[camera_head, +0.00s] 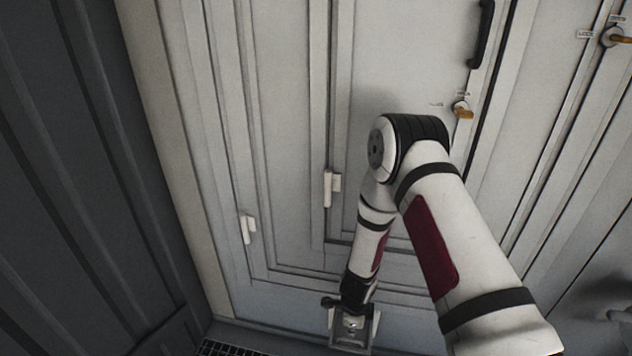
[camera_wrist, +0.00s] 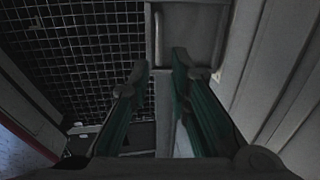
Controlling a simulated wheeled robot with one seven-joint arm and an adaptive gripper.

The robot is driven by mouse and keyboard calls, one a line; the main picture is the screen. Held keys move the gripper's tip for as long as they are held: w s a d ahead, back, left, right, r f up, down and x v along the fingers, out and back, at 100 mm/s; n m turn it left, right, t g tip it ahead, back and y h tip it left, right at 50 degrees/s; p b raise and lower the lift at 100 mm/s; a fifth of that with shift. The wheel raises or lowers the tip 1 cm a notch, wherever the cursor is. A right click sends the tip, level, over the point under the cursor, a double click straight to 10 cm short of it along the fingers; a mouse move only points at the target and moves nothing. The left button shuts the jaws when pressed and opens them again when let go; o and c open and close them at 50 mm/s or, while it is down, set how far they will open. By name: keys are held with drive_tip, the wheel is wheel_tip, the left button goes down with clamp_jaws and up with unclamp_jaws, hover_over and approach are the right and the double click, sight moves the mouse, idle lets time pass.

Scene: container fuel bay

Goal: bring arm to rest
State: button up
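My arm reaches in from the lower right in the head view, bends at the elbow in front of a pale grey cabinet door (camera_head: 395,60), and points down. My gripper (camera_head: 352,338) hangs low in front of the cabinet's base, near the floor grating. In the wrist view, the two green-lined fingers of my gripper (camera_wrist: 160,75) stand apart with nothing visible between them. Beyond the fingertips a grey box-like part (camera_wrist: 190,30) with a raised rim shows. I cannot tell whether the fingers touch it.
The door has a black handle (camera_head: 483,35), an orange-brown latch knob (camera_head: 462,110) and white hinges (camera_head: 328,188). Another knob (camera_head: 612,37) is at the upper right. A dark ribbed wall (camera_head: 80,180) stands at left. Black grating (camera_wrist: 75,60) covers the floor.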

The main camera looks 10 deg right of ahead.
drive_tip(key=a+r+n+y, duration=0.2)
drive_tip(key=r+n, duration=0.3)
drive_tip(key=r, duration=0.9)
drive_tip(key=a+r+n+y, duration=0.15)
drive_tip(key=r+n, duration=0.25)
drive_tip(key=r, duration=1.1)
drive_tip(key=s+d+r+n+h, duration=0.15)
drive_tip(key=s+r+n, duration=0.35)
drive_tip(key=s+r, duration=0.5)
drive_tip(key=s+d+r+n, duration=0.3)
drive_tip(key=s+r+n, duration=0.35)
drive_tip(key=s, duration=0.65)
drive_tip(key=s+d+r+n+g+h, duration=0.1)
drive_tip(key=s+d+r+h, duration=0.15)
drive_tip(key=s, duration=0.85)
wheel_tip(320, 180, up, 24)
drive_tip(key=t+y+p, duration=0.1)
drive_tip(key=t+p, duration=0.2)
drive_tip(key=p, duration=1.8)
drive_tip(key=shift+w+d, duration=0.15)
drive_tip(key=shift+d, duration=0.1)
